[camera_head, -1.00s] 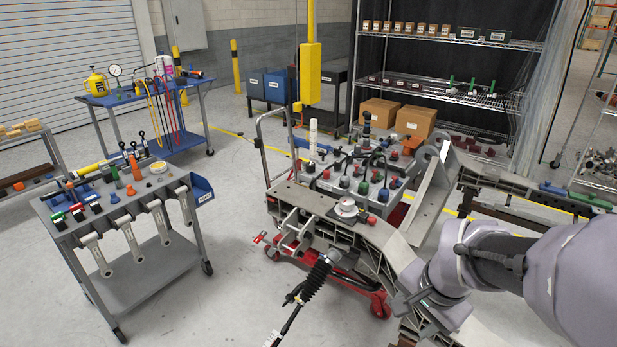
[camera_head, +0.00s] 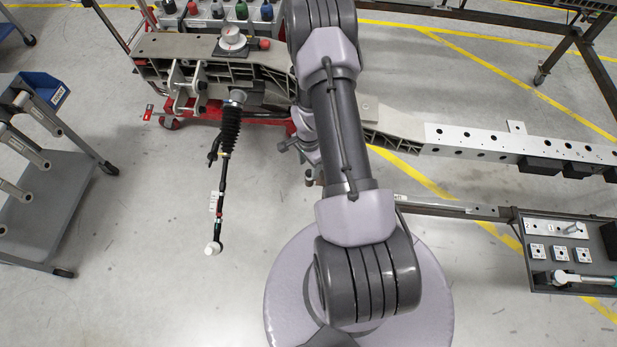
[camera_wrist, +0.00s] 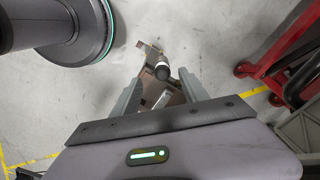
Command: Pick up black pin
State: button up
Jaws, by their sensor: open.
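My gripper (camera_wrist: 160,76) shows in the wrist view with its two grey fingers apart, nothing clamped between them. Below and between the fingers is a short cylinder with a dark end and a pale band (camera_wrist: 161,69). It stands over a brown and grey part that is partly hidden by the gripper. I cannot tell whether this cylinder is the black pin. In the head view my arm runs up the middle and hides part of the chassis rail (camera_head: 400,140); the gripper's fingers cannot be made out there. No black pin is clearly identifiable in the head view.
A black-booted tie rod (camera_head: 228,140) hangs from the chassis, its white end low. A grey cart (camera_head: 70,180) stands left. A dark tool tray (camera_head: 540,208) is at right. A red stand (camera_wrist: 290,65) shows at the wrist view's right. Floor between cart and chassis is clear.

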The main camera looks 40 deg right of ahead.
aim_at(310, 171)
jog(key=f+b, duration=0.2)
jog(key=f, duration=0.3)
jog(key=shift+w+d+f+b, duration=0.1)
jog(key=shift+d+f+b, duration=0.1)
jog(key=shift+d+b, duration=0.2)
jog(key=shift+r, duration=0.15)
grip_shut()
notch_tip(310, 171, up, 10)
jog(key=p, duration=0.4)
